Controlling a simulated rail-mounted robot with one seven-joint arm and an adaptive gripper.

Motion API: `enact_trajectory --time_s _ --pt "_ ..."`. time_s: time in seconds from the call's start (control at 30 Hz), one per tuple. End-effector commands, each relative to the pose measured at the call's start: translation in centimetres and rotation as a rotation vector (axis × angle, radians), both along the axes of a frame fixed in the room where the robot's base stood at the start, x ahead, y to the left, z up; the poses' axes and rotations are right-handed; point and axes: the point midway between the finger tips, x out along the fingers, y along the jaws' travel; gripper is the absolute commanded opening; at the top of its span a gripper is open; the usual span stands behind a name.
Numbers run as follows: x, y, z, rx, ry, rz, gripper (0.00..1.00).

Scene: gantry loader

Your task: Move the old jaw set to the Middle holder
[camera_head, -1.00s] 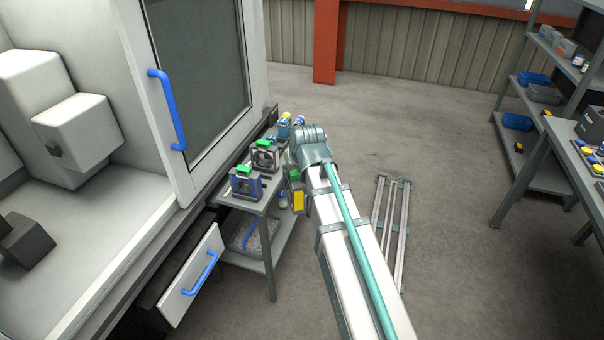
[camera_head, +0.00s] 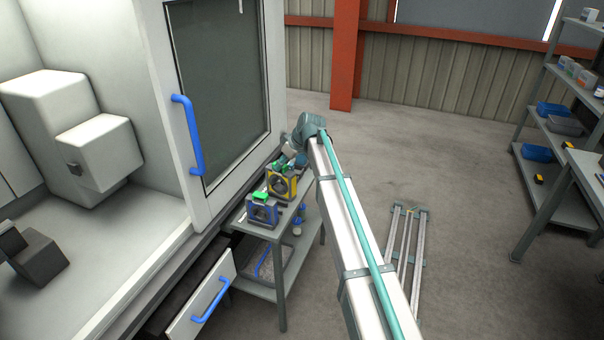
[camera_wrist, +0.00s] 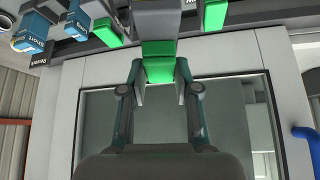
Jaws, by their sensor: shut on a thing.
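My gripper (camera_wrist: 159,78) is shut on the green top block of a jaw set, seen in the wrist view between its fingers. In the head view this yellow-framed jaw set (camera_head: 284,188) is upright above the small side table, behind a blue-framed jaw set (camera_head: 262,213) with a green top. It is at or just over the Middle holder; I cannot tell whether it touches. Other green blocks (camera_wrist: 105,30) show on either side in the wrist view.
The machine door with its blue handle (camera_head: 187,135) stands close on the left. An open drawer (camera_head: 203,300) juts out below.

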Motion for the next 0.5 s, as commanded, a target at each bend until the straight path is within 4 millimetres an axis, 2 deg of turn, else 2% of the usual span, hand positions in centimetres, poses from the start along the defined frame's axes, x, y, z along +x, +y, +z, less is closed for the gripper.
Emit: enact_trajectory --time_s 0.03,0.2,0.5 --pt "1.6 1.1 0.1 0.002 -0.001 0.043 0.0" --pt "3.2 3.2 0.0 0.001 0.0 0.158 0.0" --pt "3.7 4.2 -0.3 0.001 0.0 0.218 0.0"
